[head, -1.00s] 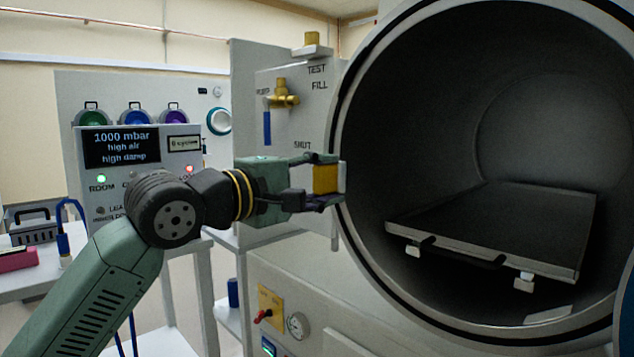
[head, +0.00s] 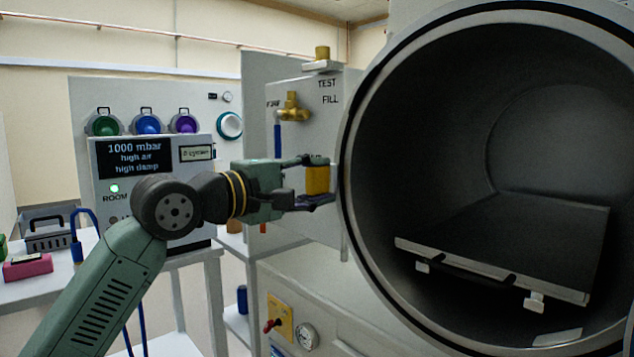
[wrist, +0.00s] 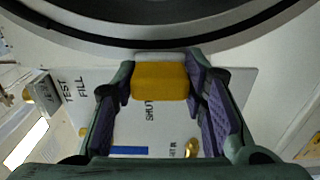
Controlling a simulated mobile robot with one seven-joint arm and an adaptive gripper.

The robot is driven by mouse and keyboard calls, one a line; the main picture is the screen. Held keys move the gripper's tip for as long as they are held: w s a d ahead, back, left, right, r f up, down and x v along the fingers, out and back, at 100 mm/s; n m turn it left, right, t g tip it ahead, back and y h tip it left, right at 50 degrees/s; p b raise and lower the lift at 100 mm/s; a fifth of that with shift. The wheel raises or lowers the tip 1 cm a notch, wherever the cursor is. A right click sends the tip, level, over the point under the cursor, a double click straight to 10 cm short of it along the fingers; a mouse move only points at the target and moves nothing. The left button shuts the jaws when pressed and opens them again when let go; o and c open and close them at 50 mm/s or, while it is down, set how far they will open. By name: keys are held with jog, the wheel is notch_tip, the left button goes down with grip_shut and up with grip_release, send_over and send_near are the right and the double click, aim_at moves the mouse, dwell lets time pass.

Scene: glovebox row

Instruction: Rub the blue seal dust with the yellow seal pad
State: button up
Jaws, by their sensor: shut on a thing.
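The yellow seal pad (head: 318,181) is a small block with a pale face on its far side in the wrist view (wrist: 160,82). My gripper (head: 313,180) is shut on it, with one purple-lined finger on each side in the wrist view (wrist: 161,88). The pad appears just left of the round chamber's dark rim seal (head: 348,240) in the head view. In the wrist view the rim (wrist: 160,38) curves across the top, beyond the pad. I cannot tell whether pad and rim touch. I cannot make out any blue seal dust on the visible rim.
The chamber is open, with a dark tray (head: 520,240) inside. A panel with a brass valve (head: 292,108) and blue lever stands behind my gripper. A display box (head: 140,160) is at left. A side table holds a pink block (head: 28,266). A gauge (head: 306,336) sits below.

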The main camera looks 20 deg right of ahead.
jog(key=shift+r, duration=0.4)
jog(key=shift+s+d+f+b, duration=0.1)
jog(key=shift+s+d+b, duration=0.1)
jog(key=shift+s+b, duration=0.25)
jog(key=shift+s+d+f+b, duration=0.1)
jog(key=shift+s+d+b, duration=0.15)
jog(key=shift+s, duration=0.25)
jog(key=shift+s+d+r+b, duration=0.15)
jog(key=shift+s+b, duration=0.1)
jog(key=shift+s, duration=0.3)
jog(key=shift+s+d+f+b, duration=0.1)
jog(key=shift+s+d+b, duration=0.1)
jog(key=shift+s, duration=0.3)
jog(key=shift+a, duration=0.2)
jog(key=shift+b+v, duration=0.4)
jog(key=shift+v, duration=2.55)
jog(key=shift+v, duration=1.45)
